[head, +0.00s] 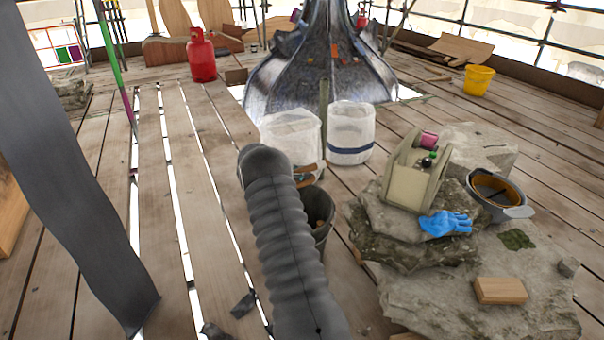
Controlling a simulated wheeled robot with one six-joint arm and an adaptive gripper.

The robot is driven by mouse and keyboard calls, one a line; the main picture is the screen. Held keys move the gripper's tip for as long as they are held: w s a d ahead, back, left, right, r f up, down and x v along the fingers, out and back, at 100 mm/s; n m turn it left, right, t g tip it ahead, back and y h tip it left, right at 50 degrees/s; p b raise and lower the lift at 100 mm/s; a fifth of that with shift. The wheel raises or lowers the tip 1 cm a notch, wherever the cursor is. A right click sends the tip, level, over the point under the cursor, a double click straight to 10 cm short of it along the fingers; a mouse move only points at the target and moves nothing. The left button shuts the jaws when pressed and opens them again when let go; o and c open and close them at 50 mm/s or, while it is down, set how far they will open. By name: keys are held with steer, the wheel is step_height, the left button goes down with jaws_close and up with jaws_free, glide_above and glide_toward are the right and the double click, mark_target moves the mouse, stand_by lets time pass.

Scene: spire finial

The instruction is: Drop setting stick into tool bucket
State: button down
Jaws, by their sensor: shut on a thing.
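The setting stick (325,115) looks like a slim greenish-grey upright stick in front of the gap between two pale tubs. Its lower end is near the dark tool bucket (322,236), just right of my ribbed grey arm. My gripper (311,173) shows only in small brownish parts past the arm's end, by the stick's lower part, and appears shut on it. The arm covers the bucket's left side. Brownish contents show inside the bucket. I cannot tell whether the stick's lower end is inside or above its rim.
Two pale tubs (351,134) stand just behind the bucket. Stone slabs (400,238) at right carry a beige tool caddy (411,180), a blue glove (446,224), a grey bowl (514,212) and a wooden block (500,291). A red gas bottle (201,58) and yellow bucket (479,80) stand farther back.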

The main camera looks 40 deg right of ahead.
mark_target(302, 185)
steer(key=shift+f+b, duration=1.95)
steer(key=shift+f, duration=0.9)
steer(key=c, duration=0.9)
jaws_free()
steer(key=shift+o, duration=0.2)
steer(key=v, duration=1.2)
steer(key=shift+r, duration=0.1)
